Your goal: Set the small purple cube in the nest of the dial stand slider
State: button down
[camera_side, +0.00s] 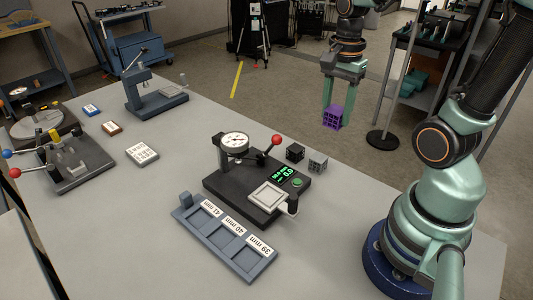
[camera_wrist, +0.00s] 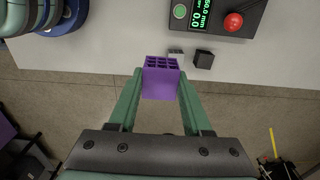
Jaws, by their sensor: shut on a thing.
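My gripper (camera_side: 333,104) is shut on the small purple cube (camera_side: 332,118) and holds it in the air beyond the table's far edge in the side view. In the wrist view the purple lattice cube (camera_wrist: 160,78) sits between the two green fingertips. The dial stand (camera_side: 240,180) is on the table, with a round dial gauge, a red-knobbed lever and a green readout. Its slider with a pale square nest (camera_side: 269,197) is at the stand's front right. The nest looks empty. In the wrist view only a corner of the stand (camera_wrist: 248,28) shows.
A black cube (camera_side: 295,153) and a grey cube (camera_side: 318,162) stand beside the dial stand. A blue-grey tray (camera_side: 262,268) with labelled slots lies in front. Other fixtures (camera_side: 155,98) stand at the left. The table's front left is clear.

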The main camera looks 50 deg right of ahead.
jog(key=shift+w+a+f, duration=0.95)
jog(key=shift+a+f, duration=1.2)
jog(key=shift+a, duration=0.5)
jog(key=shift+w+a+f, duration=0.95)
jog(key=shift+a+f, duration=1.2)
jog(key=shift+a, duration=0.5)
jog(key=shift+w+a+f, duration=0.95)
jog(key=shift+a+f, duration=1.2)
jog(key=shift+a, duration=0.5)
jog(key=c, duration=0.9)
grip_release()
grip_shut()
